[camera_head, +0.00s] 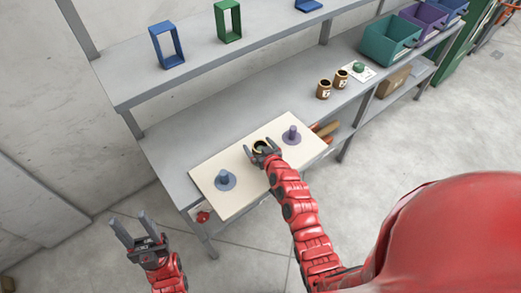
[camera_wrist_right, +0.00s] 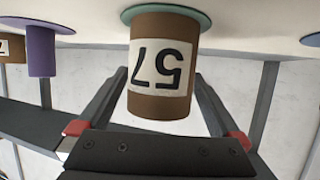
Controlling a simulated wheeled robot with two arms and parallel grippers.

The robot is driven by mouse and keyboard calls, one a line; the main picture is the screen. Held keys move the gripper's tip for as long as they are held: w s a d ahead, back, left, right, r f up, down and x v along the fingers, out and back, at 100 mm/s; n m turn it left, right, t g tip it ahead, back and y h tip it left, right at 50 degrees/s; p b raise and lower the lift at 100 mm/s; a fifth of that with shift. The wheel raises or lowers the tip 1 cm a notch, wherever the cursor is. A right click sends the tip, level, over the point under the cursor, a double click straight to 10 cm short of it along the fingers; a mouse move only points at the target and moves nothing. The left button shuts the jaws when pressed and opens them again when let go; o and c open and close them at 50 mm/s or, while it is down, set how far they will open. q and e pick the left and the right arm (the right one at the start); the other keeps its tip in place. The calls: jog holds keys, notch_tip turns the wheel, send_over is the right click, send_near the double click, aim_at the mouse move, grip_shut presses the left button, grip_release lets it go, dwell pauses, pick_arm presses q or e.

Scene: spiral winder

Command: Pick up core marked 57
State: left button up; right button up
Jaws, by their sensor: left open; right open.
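The brown core marked 57 (camera_wrist_right: 160,75) stands on a green disc (camera_wrist_right: 166,13) in the right wrist view, its white label upside down in the picture. In the head view the core (camera_head: 259,146) is on the pale board (camera_head: 208,197), partly hidden by my right gripper (camera_head: 264,152). My right gripper is open, with one finger on each side of the core. Gaps show between the fingers and the core in the wrist view. My left gripper (camera_head: 134,232) is open and empty, off the bench at lower left.
A blue peg (camera_head: 225,179) and a purple peg (camera_head: 292,135) flank the core on the board. Two more brown cores (camera_head: 324,89) (camera_head: 341,79) stand further right, beside a green piece (camera_head: 358,68). Bins (camera_head: 388,42) stand at the far right. An upper shelf (camera_head: 130,90) runs above the bench.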

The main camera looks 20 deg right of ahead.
jog(key=shift+w+f, duration=0.15)
jog(key=shift+c, duration=0.2)
jog(key=c, duration=1.3)
